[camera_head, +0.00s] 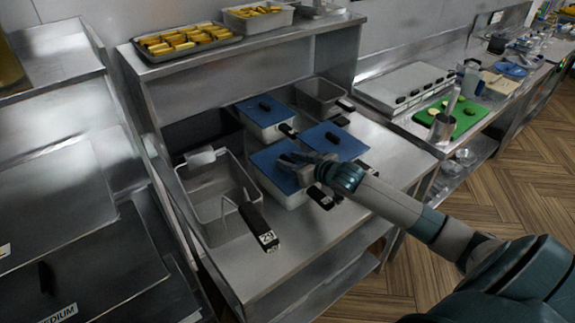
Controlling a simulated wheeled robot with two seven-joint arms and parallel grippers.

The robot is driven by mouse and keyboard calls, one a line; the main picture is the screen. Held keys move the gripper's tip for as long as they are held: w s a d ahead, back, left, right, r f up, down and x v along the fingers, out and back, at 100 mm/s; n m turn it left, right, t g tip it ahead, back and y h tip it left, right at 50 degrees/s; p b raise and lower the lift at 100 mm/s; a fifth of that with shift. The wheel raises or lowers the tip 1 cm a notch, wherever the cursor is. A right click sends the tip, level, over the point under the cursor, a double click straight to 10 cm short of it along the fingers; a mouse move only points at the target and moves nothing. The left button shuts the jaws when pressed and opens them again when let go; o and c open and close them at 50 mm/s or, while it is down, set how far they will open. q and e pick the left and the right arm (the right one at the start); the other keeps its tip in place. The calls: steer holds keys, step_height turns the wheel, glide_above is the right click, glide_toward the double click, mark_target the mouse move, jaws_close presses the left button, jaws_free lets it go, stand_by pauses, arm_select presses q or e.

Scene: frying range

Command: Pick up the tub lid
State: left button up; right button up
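Several tubs stand on the steel counter, three with flat blue lids. The front-left blue lid (274,172) lies on a pale tub (287,199) with a black handle. My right gripper (289,161) is over this lid, its arm reaching in from the right. It covers the spot where a knob would show, and I cannot tell whether its fingers are closed on anything. Another blue lid (345,148) with a black knob is just behind to the right. A third blue lid (256,108) with a black knob lies at the back. My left gripper is out of view.
An open empty tub (213,181) stands at the left, its black handle pointing forward. Another open tub (321,92) is at the back right. A shelf above holds trays of yellow food (184,41). A green board (452,117) lies on the right counter.

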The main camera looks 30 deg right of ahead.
mark_target(292, 160)
jaws_close()
steer(key=shift+r, duration=0.1)
steer(key=shift+r+b, duration=0.35)
steer(key=shift+r, duration=0.1)
steer(key=r+b, duration=0.1)
steer(key=r, duration=0.2)
steer(key=shift+w+d+r+b, duration=0.1)
steer(key=shift+w+d+b, duration=0.05)
steer(key=shift+d+b, duration=0.25)
steer(key=w+d+r+b, duration=0.4)
steer(key=w+d+r, duration=0.1)
steer(key=d, duration=0.4)
steer(key=shift+w+d+r, duration=0.15)
steer(key=shift+d+r, duration=0.15)
steer(key=shift+r, duration=0.55)
